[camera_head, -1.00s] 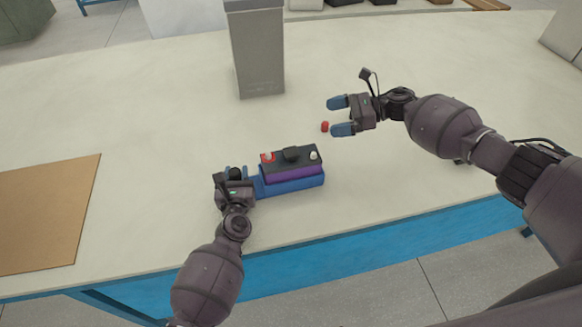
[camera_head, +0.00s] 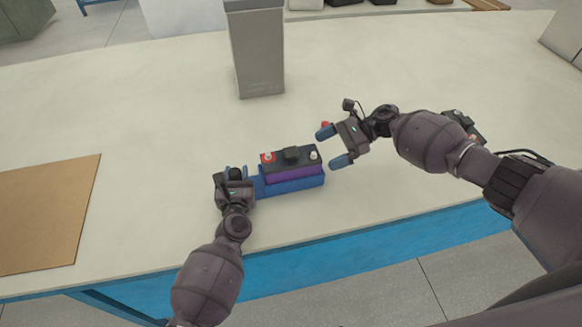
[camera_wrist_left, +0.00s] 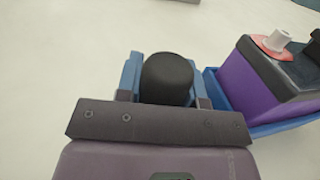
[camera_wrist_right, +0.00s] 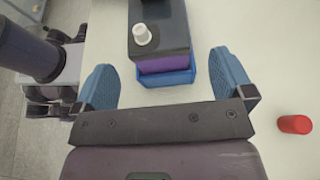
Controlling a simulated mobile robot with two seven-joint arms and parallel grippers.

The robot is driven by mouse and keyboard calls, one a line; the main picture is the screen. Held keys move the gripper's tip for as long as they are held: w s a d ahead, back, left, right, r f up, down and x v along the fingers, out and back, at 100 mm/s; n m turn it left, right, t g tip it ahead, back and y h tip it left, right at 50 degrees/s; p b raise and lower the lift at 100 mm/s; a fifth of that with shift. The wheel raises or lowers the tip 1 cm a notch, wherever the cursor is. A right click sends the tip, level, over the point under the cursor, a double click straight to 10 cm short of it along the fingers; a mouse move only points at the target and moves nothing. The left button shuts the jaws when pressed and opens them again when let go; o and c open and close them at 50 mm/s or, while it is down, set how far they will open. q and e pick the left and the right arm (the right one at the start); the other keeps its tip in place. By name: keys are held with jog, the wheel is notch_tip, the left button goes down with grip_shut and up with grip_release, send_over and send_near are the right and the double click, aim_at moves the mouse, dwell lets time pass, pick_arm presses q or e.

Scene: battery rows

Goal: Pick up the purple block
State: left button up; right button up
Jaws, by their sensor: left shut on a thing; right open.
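The purple block (camera_head: 295,174) is a battery-like box with a black top and two white-capped terminals, one on a red ring. It sits in a blue tray (camera_head: 292,186) on the table. The block also shows in the left wrist view (camera_wrist_left: 250,90) and right wrist view (camera_wrist_right: 163,64). My left gripper (camera_head: 235,175) is shut on a black knob (camera_wrist_left: 167,78) at the tray's left end. My right gripper (camera_head: 332,147) is open and empty, just right of the block. In the right wrist view its fingers spread wider than the block's near end, which lies ahead between them.
A small red cap (camera_wrist_right: 295,124) lies on the table beside the right gripper. A tall grey bin (camera_head: 258,50) stands behind the block. A brown board (camera_head: 45,215) lies at the left. The table's front edge is close below the tray. The table between bin and board is clear.

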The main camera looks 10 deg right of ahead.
aim_at(311, 156)
jog(key=shift+x, duration=2.6)
jog(key=shift+c, duration=0.3)
grip_shut()
jog(key=shift+w+r, duration=0.1)
jog(key=shift+r, duration=0.15)
